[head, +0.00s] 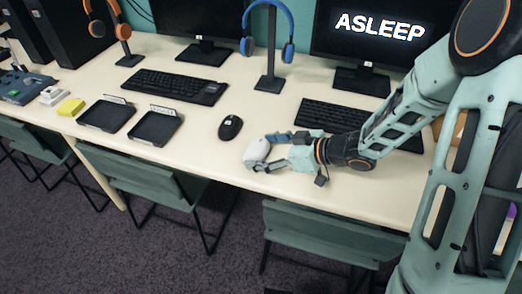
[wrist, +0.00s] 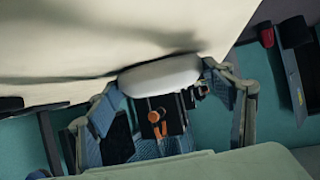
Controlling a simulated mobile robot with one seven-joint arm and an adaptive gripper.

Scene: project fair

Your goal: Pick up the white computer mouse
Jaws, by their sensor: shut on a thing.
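The white computer mouse (head: 257,150) is at the front part of the long table, between the fingers of my gripper (head: 264,153). My gripper reaches in from the right and is shut on the mouse. In the wrist view the white mouse (wrist: 160,76) lies between the two fingertips (wrist: 158,88), close to the pale table surface. I cannot tell whether the mouse touches the table or is just above it.
A black mouse (head: 230,127) lies just behind and left of my gripper. Keyboards (head: 175,86), two black trays (head: 155,126), a blue headset on a stand (head: 269,60) and monitors stand farther back. Green chairs (head: 330,232) stand along the front edge.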

